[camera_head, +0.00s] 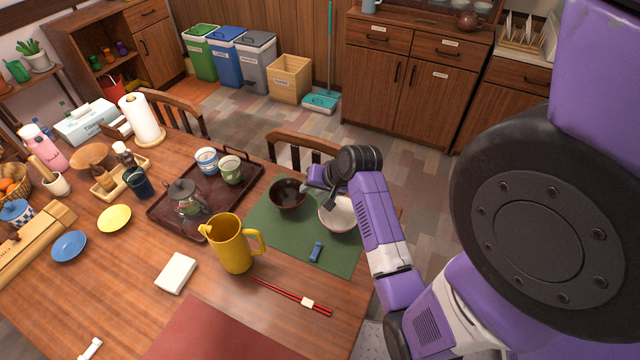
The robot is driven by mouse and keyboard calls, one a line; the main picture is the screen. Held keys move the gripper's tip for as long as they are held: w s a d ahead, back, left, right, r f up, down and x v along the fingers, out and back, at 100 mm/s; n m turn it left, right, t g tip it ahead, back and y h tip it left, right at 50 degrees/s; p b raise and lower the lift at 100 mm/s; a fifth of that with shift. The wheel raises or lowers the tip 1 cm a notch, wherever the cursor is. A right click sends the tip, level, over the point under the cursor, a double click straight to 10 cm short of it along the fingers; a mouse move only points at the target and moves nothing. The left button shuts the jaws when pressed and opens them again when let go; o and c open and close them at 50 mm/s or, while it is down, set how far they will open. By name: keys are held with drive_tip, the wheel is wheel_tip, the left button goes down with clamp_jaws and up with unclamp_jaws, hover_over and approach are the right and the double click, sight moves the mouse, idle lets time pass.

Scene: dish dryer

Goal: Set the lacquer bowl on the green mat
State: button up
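The dark lacquer bowl (287,195) sits upright on the far left part of the green mat (285,240), its dark inside showing. My gripper (311,190) is at the bowl's right side, close to its rim. I cannot tell whether it touches the bowl, and its fingers are too small and partly hidden to show if they are open or shut. A white bowl with a reddish rim (338,222) stands on the mat to the right, partly covered by my arm.
A blue chopstick rest (316,251) lies on the mat. A yellow pitcher (232,245) stands at its left edge, with red chopsticks (290,296) in front. A dark tray (163,217) holds a teapot (186,198) and two cups. A chair (298,145) stands behind the table.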

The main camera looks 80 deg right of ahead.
drive_tip(key=v, duration=0.5)
drive_tip(key=shift+s+a+r, duration=0.15)
drive_tip(key=shift+r, duration=0.15)
drive_tip(key=w+a+f+n+t+h, duration=0.2)
drive_tip(key=a+n, duration=0.5)
drive_tip(key=a, duration=1.2)
drive_tip(key=s+a+r+n+t+y, duration=0.2)
drive_tip(key=s+a+r+n+t, duration=0.1)
drive_tip(key=a+r, duration=0.4)
drive_tip(key=s+a+r+n+t+y, duration=0.3)
drive_tip(key=s+a+r+n, duration=0.3)
drive_tip(key=a+r, duration=0.2)
drive_tip(key=a+t, duration=0.1)
drive_tip(key=a, duration=0.1)
drive_tip(key=shift+a+y, duration=0.3)
drive_tip(key=shift+a, duration=0.05)
drive_tip(key=shift+f, duration=0.1)
